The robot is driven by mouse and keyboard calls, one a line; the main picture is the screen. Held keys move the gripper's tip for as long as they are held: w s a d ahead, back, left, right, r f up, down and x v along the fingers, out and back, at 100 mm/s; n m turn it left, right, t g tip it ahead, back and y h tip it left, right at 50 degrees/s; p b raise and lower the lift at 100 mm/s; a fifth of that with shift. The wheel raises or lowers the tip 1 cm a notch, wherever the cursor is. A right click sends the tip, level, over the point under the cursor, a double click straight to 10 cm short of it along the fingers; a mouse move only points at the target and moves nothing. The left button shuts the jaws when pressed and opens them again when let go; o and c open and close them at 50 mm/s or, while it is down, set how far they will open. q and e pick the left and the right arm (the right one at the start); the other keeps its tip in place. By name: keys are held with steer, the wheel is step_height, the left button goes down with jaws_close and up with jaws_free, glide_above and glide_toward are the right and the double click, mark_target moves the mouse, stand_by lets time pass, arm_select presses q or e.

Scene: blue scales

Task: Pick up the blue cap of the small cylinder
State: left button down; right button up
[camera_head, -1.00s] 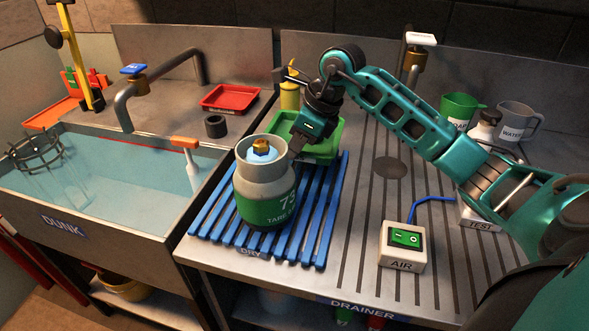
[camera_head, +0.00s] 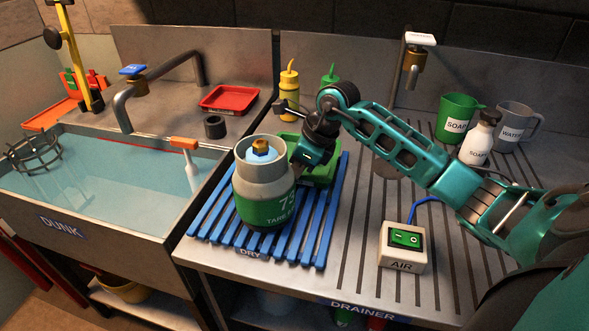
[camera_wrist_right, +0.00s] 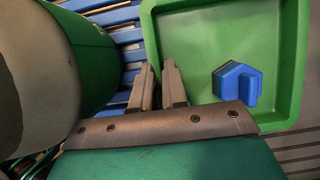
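The small grey and green gas cylinder (camera_head: 265,200) stands upright on the blue slatted rack, with a brass valve on top. A blue cap (camera_wrist_right: 237,83) with an angular raised part lies on the floor of a green tray (camera_wrist_right: 216,20), seen in the right wrist view. In the head view the green tray (camera_head: 322,172) is behind the cylinder, and my right arm partly covers it; I cannot make out the cap there. My right gripper (camera_wrist_right: 160,68) is between cylinder and cap, its fingers apart with nothing between them. My left gripper is not in view.
The blue rack (camera_head: 310,225) lies on the ribbed metal drainer. The water-filled sink (camera_head: 110,180) is on the left. An AIR switch box (camera_head: 403,247) stands at front right. Mugs and a white bottle (camera_head: 480,138) stand at back right; a yellow bottle (camera_head: 289,78) is behind my arm.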

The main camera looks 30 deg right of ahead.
steer(key=shift+o, duration=1.3)
steer(key=shift+r, duration=0.1)
